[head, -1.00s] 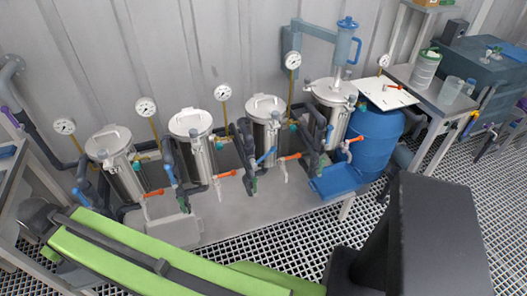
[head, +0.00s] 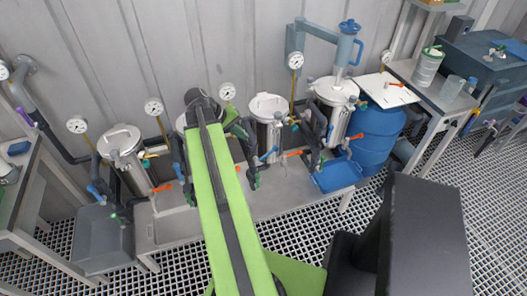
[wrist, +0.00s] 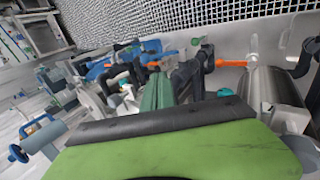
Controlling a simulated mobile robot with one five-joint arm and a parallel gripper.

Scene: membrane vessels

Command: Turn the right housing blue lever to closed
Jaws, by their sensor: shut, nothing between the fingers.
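Steel housings with pale lids stand in a row along the wall. The right housing (head: 330,105) stands beside the blue barrel, under the blue-grey pump. Its blue lever (head: 330,132) is small and sits at the pipe on its left side; its exact angle is hard to tell. An orange lever (head: 353,137) points out at its right. My gripper (wrist: 157,90) is shut and empty in the wrist view. In the head view my green arm reaches to the middle of the row, left of the right housing, apart from the blue lever.
Another housing (head: 268,115), with a blue lever (head: 268,155) and an orange lever (head: 292,154), stands just left of the right housing. The blue barrel (head: 375,140) and a blue tray (head: 338,175) are close at right. A grey bin (head: 100,238) stands at left. The grating floor in front is clear.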

